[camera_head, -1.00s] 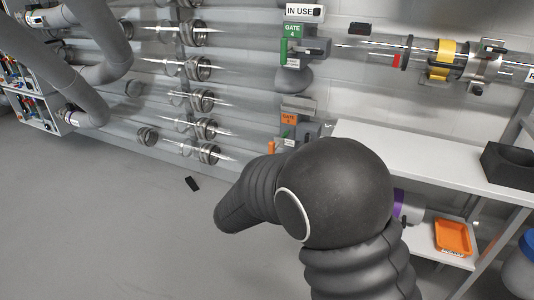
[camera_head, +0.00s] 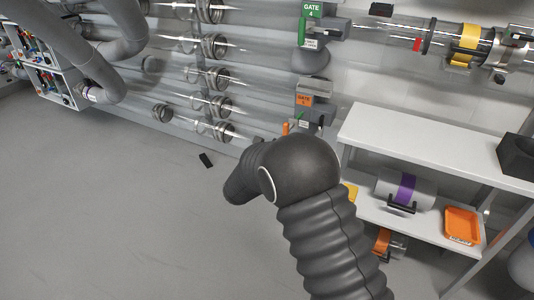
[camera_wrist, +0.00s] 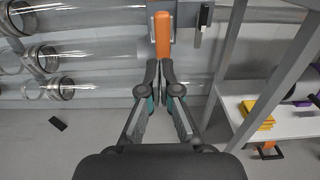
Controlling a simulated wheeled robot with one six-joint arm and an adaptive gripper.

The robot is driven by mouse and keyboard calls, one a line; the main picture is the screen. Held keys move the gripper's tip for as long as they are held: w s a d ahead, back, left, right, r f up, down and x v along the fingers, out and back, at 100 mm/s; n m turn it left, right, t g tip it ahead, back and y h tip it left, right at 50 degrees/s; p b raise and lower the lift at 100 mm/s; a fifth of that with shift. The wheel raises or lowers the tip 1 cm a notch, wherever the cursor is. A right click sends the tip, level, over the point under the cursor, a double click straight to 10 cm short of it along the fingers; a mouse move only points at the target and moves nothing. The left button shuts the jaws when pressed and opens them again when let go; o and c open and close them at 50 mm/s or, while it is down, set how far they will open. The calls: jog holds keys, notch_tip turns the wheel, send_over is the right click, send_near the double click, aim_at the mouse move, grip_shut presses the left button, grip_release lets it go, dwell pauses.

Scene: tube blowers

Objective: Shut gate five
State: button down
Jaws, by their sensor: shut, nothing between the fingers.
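The gate unit with an orange label (camera_head: 310,99) hangs on the wall below the green-labelled gate 4 (camera_head: 311,11). Its label's digit is too small to read surely. Its orange handle (camera_head: 285,128) shows just above my arm in the head view. In the wrist view the orange handle (camera_wrist: 162,34) points down from the grey gate body (camera_wrist: 187,14). My gripper (camera_wrist: 160,66) is shut and empty, its fingertips just below the handle's lower end. I cannot tell whether they touch it. In the head view my arm hides the gripper.
Clear tubes with metal collars (camera_head: 217,77) run along the wall to the left. A white bench (camera_head: 430,145) stands to the right, its lower shelf holding a purple-banded canister (camera_head: 404,190) and an orange tray (camera_head: 462,226). A black piece (camera_head: 206,160) lies on otherwise open floor.

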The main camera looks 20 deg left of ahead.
aim_at(283, 134)
jog(key=shift+w+d, duration=0.15)
jog(key=shift+w, duration=2.1)
